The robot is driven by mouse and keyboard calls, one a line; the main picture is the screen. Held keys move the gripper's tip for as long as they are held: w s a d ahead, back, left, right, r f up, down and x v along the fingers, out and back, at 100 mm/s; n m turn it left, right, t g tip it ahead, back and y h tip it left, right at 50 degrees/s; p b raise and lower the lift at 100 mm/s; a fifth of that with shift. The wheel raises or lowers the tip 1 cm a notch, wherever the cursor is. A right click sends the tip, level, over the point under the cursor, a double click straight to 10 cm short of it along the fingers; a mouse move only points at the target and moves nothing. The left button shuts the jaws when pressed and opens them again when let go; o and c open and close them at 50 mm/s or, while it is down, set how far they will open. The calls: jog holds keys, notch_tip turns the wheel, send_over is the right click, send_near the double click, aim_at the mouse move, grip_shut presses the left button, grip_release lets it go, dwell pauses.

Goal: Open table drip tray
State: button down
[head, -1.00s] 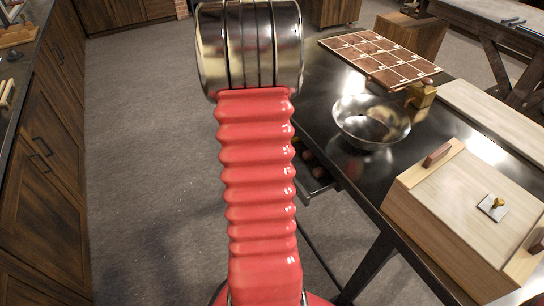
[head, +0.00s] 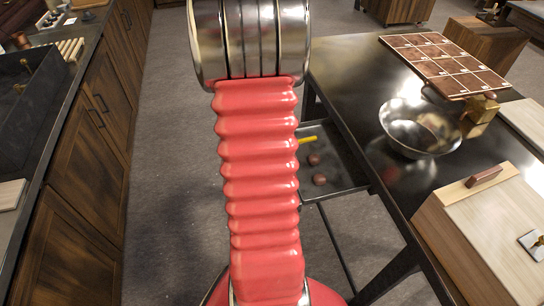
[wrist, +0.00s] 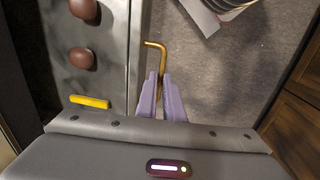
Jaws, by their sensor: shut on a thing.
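The drip tray (head: 345,178) is a dark shallow tray sticking out from under the left side of the black table (head: 345,75). Two reddish-brown round things and a yellow bar lie in it. In the wrist view, the tray's grey rim (wrist: 118,40) runs along the left. A brass handle (wrist: 157,46) beside the rim runs down between the purple fingers of my gripper (wrist: 163,80), which is shut on it. In the head view my red arm covers the gripper and part of the tray.
A steel bowl (head: 420,130), a tiled board (head: 440,62) and a wooden box (head: 480,235) stand on the table. Wooden cabinets (head: 85,170) line the left. The grey floor (head: 165,160) between is clear.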

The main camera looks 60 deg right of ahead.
jog(key=shift+w+d+r, duration=0.1)
jog(key=shift+d, duration=0.1)
jog(key=c, duration=1.9)
grip_release()
jog(key=shift+a, duration=0.1)
notch_tip(320, 180, up, 13)
jog(key=w+a, duration=0.1)
jog(key=shift+w+a+r, duration=0.2)
jog(key=shift+w+a, duration=0.1)
jog(key=shift+w, duration=0.1)
jog(key=w+a+r+n+t, duration=0.2)
jog(key=a+r+n, duration=0.1)
jog(key=a, duration=1)
jog(key=w+a+r+n+t, duration=0.2)
jog(key=a+r+n, duration=0.1)
jog(key=a, duration=0.9)
jog(key=w+a+r+n+t+y, duration=0.1)
jog(key=w+a+r+n+t, duration=0.1)
jog(key=a, duration=1.1)
jog(key=shift+a+r+n+t, duration=0.35)
jog(key=shift+r+n+t, duration=0.25)
jog(key=shift+r+n, duration=0.3)
